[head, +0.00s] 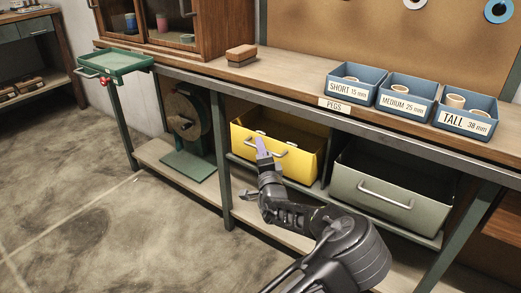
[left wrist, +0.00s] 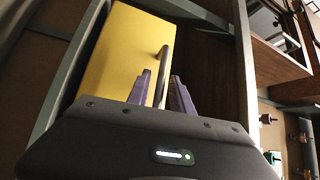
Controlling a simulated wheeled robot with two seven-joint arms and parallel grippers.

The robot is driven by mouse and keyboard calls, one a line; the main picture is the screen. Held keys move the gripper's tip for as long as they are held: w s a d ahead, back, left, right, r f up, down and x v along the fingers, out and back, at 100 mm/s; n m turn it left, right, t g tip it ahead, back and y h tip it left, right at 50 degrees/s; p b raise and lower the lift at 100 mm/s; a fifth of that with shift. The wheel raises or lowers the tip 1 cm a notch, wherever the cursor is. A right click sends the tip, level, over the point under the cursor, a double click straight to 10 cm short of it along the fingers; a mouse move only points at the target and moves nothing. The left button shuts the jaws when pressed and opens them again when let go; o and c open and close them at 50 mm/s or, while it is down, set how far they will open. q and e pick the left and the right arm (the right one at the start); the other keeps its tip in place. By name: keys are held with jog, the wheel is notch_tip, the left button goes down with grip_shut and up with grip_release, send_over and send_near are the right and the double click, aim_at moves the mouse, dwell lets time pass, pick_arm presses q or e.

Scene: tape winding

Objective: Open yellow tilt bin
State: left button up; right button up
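The yellow tilt bin (head: 306,165) sits under the workbench, left of a grey-green bin. Its front face and part of its inside show in the head view. A metal bar handle crosses its front, and it also shows in the left wrist view (left wrist: 165,56). My left gripper (head: 261,147) is at the left part of this handle. In the left wrist view its purple fingers (left wrist: 161,82) stand on either side of the bar, with a gap visible, beside the yellow front (left wrist: 125,50). Contact with the bar cannot be told. My right gripper is not in view.
The grey-green bin (head: 385,202) is close on the right. A bench leg (head: 221,160) stands to the left, with a reel on a green stand (head: 190,163) beyond it. Blue peg trays (head: 355,90) and a brush (head: 241,54) are on the bench. The floor (head: 110,225) at left is clear.

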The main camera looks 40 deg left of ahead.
pick_arm(q)
grip_shut()
dwell(1.2)
